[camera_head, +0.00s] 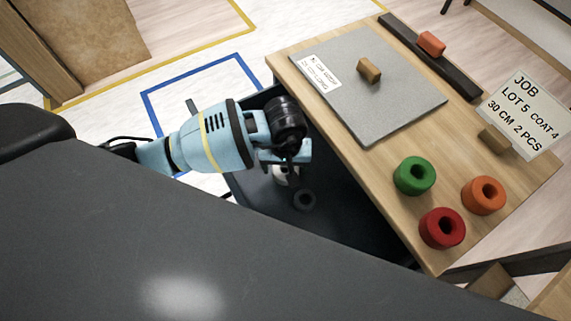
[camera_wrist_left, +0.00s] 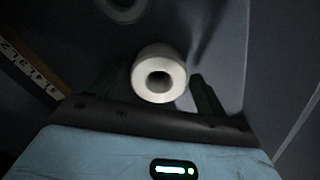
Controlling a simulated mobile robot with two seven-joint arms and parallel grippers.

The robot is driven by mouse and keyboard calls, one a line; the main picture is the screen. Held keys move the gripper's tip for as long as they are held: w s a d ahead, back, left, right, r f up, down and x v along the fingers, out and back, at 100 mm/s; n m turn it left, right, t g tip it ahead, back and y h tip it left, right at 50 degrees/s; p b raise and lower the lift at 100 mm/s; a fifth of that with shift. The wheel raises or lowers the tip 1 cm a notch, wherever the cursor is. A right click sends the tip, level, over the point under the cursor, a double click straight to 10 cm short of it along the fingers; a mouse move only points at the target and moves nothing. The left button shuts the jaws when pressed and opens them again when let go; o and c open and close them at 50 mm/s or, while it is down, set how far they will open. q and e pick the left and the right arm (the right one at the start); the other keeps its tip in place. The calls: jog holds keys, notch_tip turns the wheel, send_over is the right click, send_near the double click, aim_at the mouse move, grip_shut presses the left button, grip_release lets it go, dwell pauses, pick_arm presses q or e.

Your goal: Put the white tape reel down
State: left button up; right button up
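The white tape reel (camera_wrist_left: 158,85) sits between the two dark fingers of my left gripper (camera_wrist_left: 160,88) in the left wrist view, its open hole facing the camera. The fingers lie close along both sides of it. In the head view my left gripper (camera_head: 287,167) points down over a dark open tray or drawer beside the wooden table. Part of the white reel (camera_head: 284,180) shows under it, mostly hidden by the gripper. I cannot tell whether the reel touches the dark floor. My right gripper is not in view.
A grey ring (camera_head: 304,199) lies on the dark floor (camera_head: 340,215) near the gripper. Green (camera_head: 414,176), orange (camera_head: 484,195) and red (camera_head: 442,228) reels stand on the wooden table (camera_head: 375,165). A grey board (camera_head: 385,110) and a job sign (camera_head: 522,115) are also there.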

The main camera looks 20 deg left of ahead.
pick_arm(q)
jog(key=shift+o, duration=0.4)
jog(key=shift+r, duration=0.3)
notch_tip(320, 180, up, 12)
jog(key=p, duration=0.1)
dwell(0.4)
